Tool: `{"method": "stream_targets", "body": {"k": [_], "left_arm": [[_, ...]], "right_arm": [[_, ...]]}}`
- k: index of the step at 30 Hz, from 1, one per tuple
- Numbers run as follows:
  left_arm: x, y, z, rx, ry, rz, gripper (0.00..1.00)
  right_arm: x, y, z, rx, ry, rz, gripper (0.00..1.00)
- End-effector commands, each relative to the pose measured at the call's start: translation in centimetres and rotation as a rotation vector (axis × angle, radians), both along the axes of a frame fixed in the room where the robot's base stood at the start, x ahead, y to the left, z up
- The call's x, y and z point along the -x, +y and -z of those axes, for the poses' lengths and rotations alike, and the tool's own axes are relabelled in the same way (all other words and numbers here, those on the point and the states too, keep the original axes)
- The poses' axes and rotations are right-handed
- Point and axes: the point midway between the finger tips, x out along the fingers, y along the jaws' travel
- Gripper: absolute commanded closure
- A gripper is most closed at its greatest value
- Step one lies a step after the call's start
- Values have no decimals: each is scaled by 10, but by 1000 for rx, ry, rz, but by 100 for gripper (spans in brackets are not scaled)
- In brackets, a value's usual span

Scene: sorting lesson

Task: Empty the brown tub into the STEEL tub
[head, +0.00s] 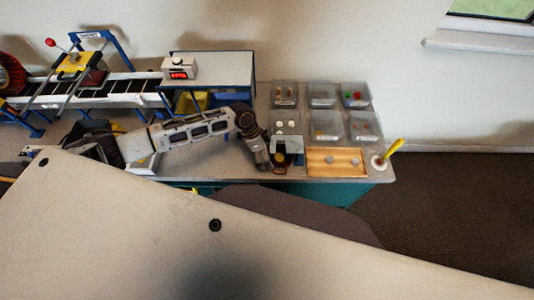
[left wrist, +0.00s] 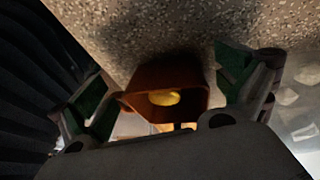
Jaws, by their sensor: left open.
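The brown tub (left wrist: 140,107) shows in the left wrist view with a yellow piece (left wrist: 164,97) inside it. My left gripper (left wrist: 163,88) is open, with one green-padded finger on each side of the tub; I cannot tell whether either touches it. In the head view my left gripper (head: 278,163) is low at the table's front, left of the wooden tray, and largely hides the tub. Several grey tubs stand in two rows behind it, such as one at the back left (head: 285,104). I cannot tell which tub is the steel one. My right gripper is not in view.
A wooden tray (head: 314,173) with two grey pieces lies right of the gripper. A white cup (head: 378,162) with a yellow stick stands at the table's right end. A blue-framed stand (head: 215,68) and a conveyor (head: 95,88) are at the left.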

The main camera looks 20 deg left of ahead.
Motion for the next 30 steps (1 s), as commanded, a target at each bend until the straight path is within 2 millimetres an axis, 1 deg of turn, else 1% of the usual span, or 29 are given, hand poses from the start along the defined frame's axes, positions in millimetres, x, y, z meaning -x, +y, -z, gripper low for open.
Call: {"method": "stream_targets", "body": {"k": [3, 12, 13, 14, 30], "left_arm": [[0, 0, 0, 0, 0, 0, 0], [0, 0, 0, 0, 0, 0, 39], [0, 0, 0, 0, 0, 0, 42], [0, 0, 0, -1, 1, 1, 44], [1, 0, -5, -2, 1, 1, 44]], "right_arm": [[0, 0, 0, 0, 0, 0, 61], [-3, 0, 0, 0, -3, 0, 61], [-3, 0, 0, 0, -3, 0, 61], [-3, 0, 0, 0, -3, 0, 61], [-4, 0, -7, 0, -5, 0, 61]]}}
